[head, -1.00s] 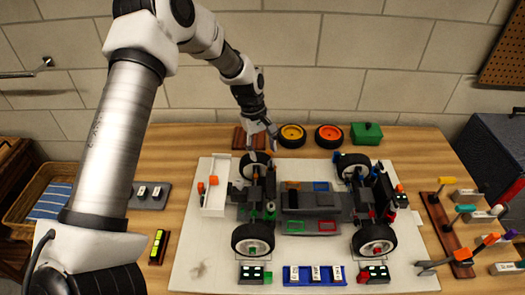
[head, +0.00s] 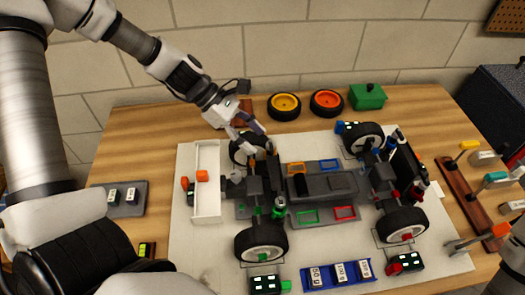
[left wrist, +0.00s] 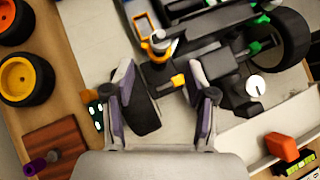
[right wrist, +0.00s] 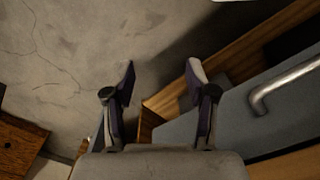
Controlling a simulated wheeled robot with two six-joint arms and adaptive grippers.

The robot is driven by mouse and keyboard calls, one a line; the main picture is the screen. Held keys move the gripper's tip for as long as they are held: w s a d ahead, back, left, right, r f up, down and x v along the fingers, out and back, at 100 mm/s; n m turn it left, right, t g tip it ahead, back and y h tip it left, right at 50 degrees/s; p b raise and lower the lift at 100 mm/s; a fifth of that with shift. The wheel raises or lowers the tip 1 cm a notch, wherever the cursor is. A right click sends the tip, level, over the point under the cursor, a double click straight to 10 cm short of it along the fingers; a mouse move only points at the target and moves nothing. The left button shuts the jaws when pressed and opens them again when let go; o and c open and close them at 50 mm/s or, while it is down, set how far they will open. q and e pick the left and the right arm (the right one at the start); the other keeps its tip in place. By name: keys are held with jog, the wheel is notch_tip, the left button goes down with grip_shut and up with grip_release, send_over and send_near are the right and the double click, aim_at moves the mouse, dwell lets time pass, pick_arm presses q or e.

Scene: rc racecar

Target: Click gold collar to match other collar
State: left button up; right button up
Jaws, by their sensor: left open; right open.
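The car chassis (head: 325,190) lies on a pale mat. In the left wrist view, a gold-orange collar (left wrist: 160,44) sits around a silver-topped shock, beyond my fingertips. A smaller orange-yellow part (left wrist: 179,81) shows nearer. My left gripper (head: 253,138) is open above the far left wheel (head: 245,150). The left wrist view shows that tyre (left wrist: 146,113) between the spread, empty fingers (left wrist: 160,70). I cannot tell the collar settings. My right gripper (right wrist: 160,75) is open and empty, over the floor.
Loose yellow wheel (head: 284,106), orange wheel (head: 327,102) and green box (head: 367,96) stand behind the chassis. A white tray (head: 207,210) lies left of it. A blue holder (head: 338,274) sits in front. A cabinet with a metal handle (right wrist: 284,84) is beside my right gripper.

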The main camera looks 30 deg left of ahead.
aim_at(266, 151)
pick_arm(q)
jog(key=b+x, duration=0.2)
jog(key=x, duration=0.2)
jog(key=shift+a+f, duration=0.15)
jog(key=shift+d, duration=0.2)
pick_arm(e)
notch_tip(266, 151, down, 3)
jog(key=shift+r, duration=0.1)
